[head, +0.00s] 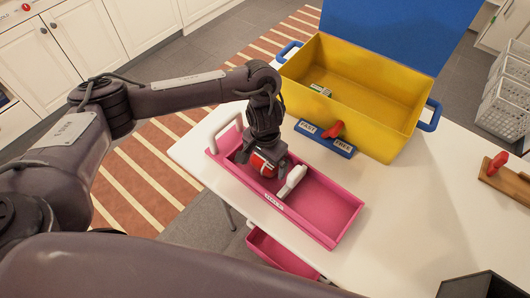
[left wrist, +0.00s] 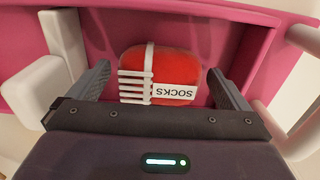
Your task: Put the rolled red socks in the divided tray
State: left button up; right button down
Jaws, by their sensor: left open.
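The rolled red socks (head: 262,165) lie inside the left part of the pink tray (head: 335,208), under my left gripper (head: 264,152). In the left wrist view the socks (left wrist: 160,72) show a white band, white stripes and a label reading SOCKS. They rest on the pink floor between the two fingers of my left gripper (left wrist: 160,88). The fingers are open, with a gap on each side of the socks. In the head view the gripper partly hides the socks. My right gripper is not in view.
A white handle (head: 225,124) rises at the tray's left end, and a white piece (head: 292,181) stands right of the gripper. A yellow box (head: 365,90) with blue handles is behind. A blue block (head: 325,138) with a red knob sits between. The tray's right part is empty.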

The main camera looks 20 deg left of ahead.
pick_arm(q)
notch_tip(320, 180, up, 11)
jog(key=p, duration=0.3)
jog(key=shift+r, duration=0.55)
